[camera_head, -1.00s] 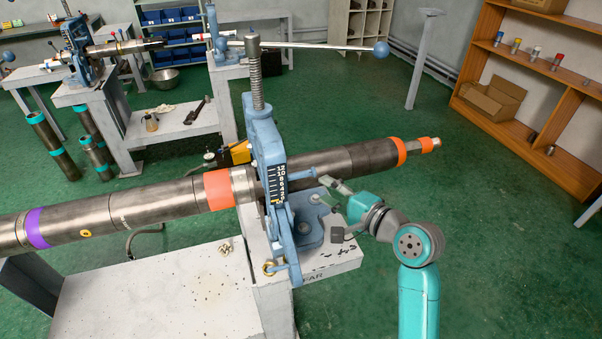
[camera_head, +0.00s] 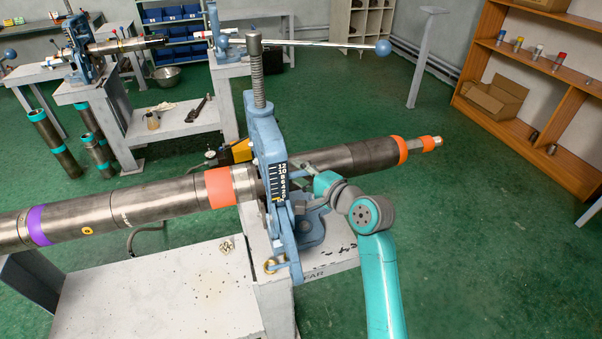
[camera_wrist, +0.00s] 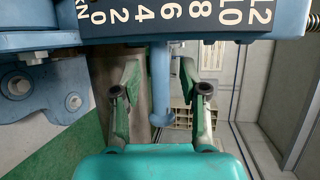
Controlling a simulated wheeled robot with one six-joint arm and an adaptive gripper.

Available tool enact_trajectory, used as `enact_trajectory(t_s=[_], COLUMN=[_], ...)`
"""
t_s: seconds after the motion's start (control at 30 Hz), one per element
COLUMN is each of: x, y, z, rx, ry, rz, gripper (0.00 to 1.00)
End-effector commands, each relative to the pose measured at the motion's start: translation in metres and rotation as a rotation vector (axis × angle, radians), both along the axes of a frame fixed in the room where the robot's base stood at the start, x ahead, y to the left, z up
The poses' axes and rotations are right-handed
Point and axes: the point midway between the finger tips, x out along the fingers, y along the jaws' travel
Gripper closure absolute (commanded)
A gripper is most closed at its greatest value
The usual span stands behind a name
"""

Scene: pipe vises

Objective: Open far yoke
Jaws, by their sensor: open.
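The far yoke (camera_head: 264,150) is a blue upright frame with a black number scale and a threaded screw (camera_head: 257,80) on top. It stands closed around the grey pipe (camera_head: 130,209) on the stand marked FAR. A blue peg handle (camera_wrist: 161,100) sticks out from the yoke below the scale (camera_wrist: 185,15) in the wrist view. My gripper (camera_wrist: 160,72) is open, with one finger on each side of the peg and visible gaps. In the head view my gripper (camera_head: 299,170) is at the yoke's right side and hides the peg.
The pipe runs on right past my gripper to an orange-banded end (camera_head: 402,149). The long bar with a blue ball (camera_head: 382,47) crosses behind the screw top. A white bench (camera_head: 165,290) lies front left; green floor is clear on the right.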

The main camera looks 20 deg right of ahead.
Motion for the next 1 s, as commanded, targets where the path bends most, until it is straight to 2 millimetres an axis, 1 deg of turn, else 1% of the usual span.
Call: enact_trajectory(t_s=[0.1,0.13,0.17,0.2,0.3,0.67,0.87,1.0], x=[0.000,0.000,0.000,0.000,0.000,0.001,0.008,0.018], y=[0.000,0.000,0.000,0.000,0.000,0.000,0.000,-0.001], z=[0.000,0.000,0.000,0.000,0.000,0.002,0.013,0.027], rx=[0.000,0.000,0.000,0.000,0.000,-0.001,-0.002,-0.002], ry=[0.000,0.000,0.000,0.000,0.000,0.005,0.035,0.078], rz=[0.000,0.000,0.000,0.000,0.000,0.000,0.000,-0.001], gripper=[0.57,0.59,0.67,0.77,1.00,1.00,1.00,1.00])
